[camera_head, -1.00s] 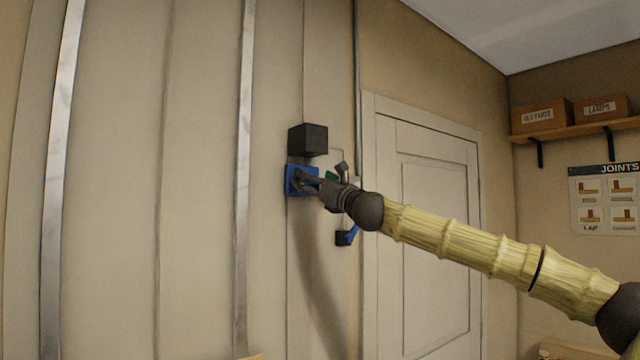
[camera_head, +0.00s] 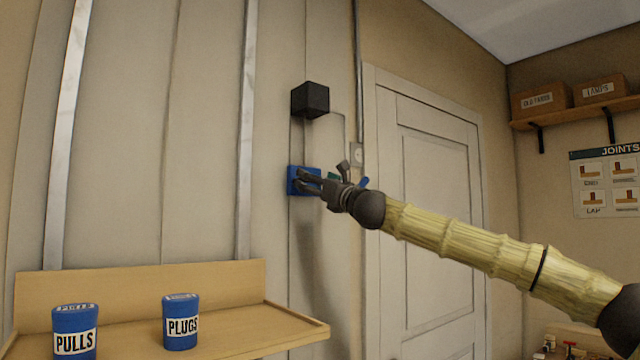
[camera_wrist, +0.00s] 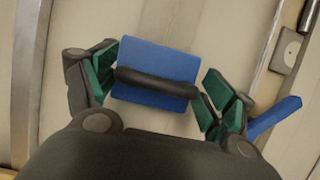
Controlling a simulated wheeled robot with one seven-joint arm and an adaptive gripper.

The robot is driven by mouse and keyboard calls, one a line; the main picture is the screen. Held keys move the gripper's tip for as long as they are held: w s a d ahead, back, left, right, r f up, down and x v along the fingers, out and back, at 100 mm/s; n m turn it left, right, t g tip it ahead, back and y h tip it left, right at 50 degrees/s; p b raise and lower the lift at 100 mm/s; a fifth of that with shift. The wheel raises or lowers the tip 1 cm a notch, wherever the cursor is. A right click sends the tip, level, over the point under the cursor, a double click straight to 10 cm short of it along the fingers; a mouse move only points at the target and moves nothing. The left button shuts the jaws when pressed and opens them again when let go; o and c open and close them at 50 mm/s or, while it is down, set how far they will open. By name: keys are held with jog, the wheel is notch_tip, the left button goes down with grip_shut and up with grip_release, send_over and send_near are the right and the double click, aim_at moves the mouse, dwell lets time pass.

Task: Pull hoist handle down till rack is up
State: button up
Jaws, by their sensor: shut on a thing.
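The hoist handle is a blue block (camera_head: 296,174) with a black bar across it, below a black box on the wall panel. In the wrist view the black bar (camera_wrist: 155,88) spans the blue face (camera_wrist: 160,62). My gripper (camera_head: 308,183) is at the handle, its green pads on either side at the bar's ends; it is shut on the handle. The rack (camera_head: 140,290) is a wooden shelf at the lower left, in front of two metal rails. It carries a blue PULLS can (camera_head: 74,335) and a blue PLUGS can (camera_head: 180,325).
The black box (camera_head: 311,99) is fixed above the handle. A blue lever (camera_wrist: 272,118) shows right of my gripper, with a wall outlet (camera_head: 357,154) above it. A closed door (camera_head: 430,200) stands behind my arm. The wall left of the handle is clear above the rack.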

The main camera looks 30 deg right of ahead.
notch_tip(320, 180, down, 45)
jog(key=b, duration=4.3)
jog(key=shift+f, duration=0.2)
jog(key=o, duration=1)
jog(key=shift+d, duration=0.1)
jog(key=shift+o, duration=0.2)
jog(key=v, duration=1.2)
jog(key=shift+r, duration=0.1)
